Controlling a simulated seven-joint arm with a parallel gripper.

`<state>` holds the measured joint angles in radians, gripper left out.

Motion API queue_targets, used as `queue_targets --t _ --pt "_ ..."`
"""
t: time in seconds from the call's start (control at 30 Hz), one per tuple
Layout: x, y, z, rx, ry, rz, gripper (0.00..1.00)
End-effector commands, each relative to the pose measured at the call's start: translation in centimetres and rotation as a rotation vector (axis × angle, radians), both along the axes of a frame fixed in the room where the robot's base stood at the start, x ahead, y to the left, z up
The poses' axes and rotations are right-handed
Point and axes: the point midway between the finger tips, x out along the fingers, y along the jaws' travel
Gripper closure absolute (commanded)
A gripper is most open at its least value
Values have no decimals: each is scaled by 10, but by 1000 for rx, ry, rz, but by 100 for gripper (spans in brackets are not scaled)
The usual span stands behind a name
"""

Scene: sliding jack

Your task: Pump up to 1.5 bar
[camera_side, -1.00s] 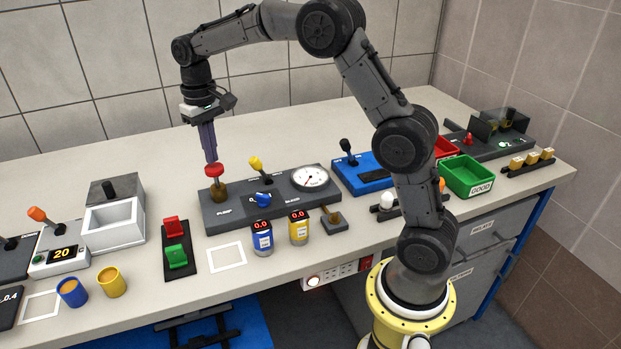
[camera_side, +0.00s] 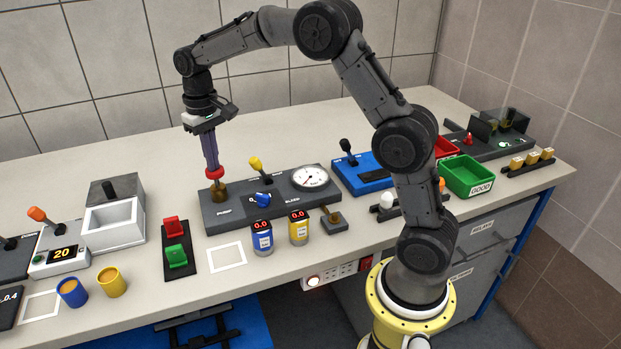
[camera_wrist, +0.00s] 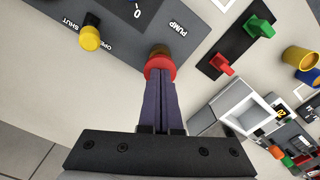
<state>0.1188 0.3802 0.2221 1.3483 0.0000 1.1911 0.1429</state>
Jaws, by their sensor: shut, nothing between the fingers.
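The pump's red knob (camera_side: 215,173) stands on its brass base at the left end of the dark grey pump panel (camera_side: 290,213). My gripper (camera_side: 214,166) is shut and points down, its fingertips on or just at the top of the red knob. The wrist view shows the shut fingers (camera_wrist: 160,84) meeting the red knob (camera_wrist: 160,66), with nothing between them. The round white gauge (camera_side: 310,177) sits at the panel's right; its exact reading is too small to tell. The yellow lever (camera_side: 256,164) and blue bleed knob (camera_side: 263,199) are on the same panel.
A red and green switch block (camera_side: 177,250) is to the left. A blue device (camera_side: 362,174) and green bin (camera_side: 466,176) lie to the right.

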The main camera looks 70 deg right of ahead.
Motion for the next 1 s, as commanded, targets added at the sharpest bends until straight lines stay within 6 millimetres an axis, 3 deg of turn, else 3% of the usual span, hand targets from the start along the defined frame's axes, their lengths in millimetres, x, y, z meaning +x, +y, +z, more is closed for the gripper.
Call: queue_targets --t 0.7,1.0 --pt "0 0 -34 1 2 0 100" --pt "0 0 -18 0 0 0 100"
